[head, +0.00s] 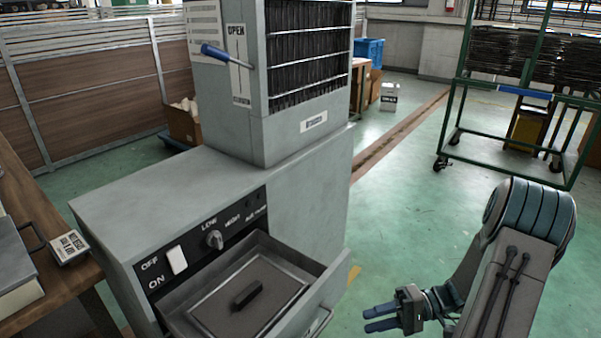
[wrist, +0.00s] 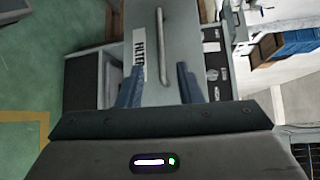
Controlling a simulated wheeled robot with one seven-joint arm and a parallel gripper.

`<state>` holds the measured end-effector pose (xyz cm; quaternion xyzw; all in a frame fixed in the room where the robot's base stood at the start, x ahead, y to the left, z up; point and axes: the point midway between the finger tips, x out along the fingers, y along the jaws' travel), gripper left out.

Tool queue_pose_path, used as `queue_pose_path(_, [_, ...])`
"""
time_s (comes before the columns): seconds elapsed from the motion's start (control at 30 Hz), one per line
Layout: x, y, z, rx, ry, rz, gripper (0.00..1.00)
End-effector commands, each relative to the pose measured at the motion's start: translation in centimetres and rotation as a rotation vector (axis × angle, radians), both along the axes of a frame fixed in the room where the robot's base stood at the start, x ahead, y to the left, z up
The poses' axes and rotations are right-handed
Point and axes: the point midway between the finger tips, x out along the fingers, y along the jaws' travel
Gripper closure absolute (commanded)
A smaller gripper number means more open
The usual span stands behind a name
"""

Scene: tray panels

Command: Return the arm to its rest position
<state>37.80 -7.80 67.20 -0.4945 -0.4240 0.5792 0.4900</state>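My gripper (head: 382,318) is at the lower right in the head view, to the right of the grey cabinet's pulled-out drawer. Its two blue fingers are apart with nothing between them. In the wrist view the fingers (wrist: 159,88) stand apart, with the drawer front (wrist: 170,60) and its bar handle (wrist: 163,40) beyond them. The gripper appears clear of the handle. My arm reaches in from the right edge of the head view.
The open drawer (head: 328,290) holds a tray panel with a dark grip (head: 247,293). A grey machine (head: 250,130) with a blue-handled lever (head: 225,55) stands on the cabinet. A wooden table (head: 50,275) is at left. A green rack (head: 455,110) stands behind; the floor between is clear.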

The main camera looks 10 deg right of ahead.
Motion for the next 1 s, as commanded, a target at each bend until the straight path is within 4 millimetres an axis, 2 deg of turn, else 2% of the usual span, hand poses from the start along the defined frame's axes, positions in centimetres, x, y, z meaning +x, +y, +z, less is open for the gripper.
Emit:
queue_pose_path(0.17, [-0.7,1.7,4.1,-0.139,0.043,0.094,0.68])
queue_pose_path(0.5, [-3.8,5.3,13.9,-0.629,0.117,0.26,0.68])
queue_pose_path(0.77, [-5.9,6.6,21.1,-0.989,0.055,0.245,0.68])
queue_pose_path(1.0, [-7.3,7.2,27.9,-1.252,-0.093,0.132,0.68])
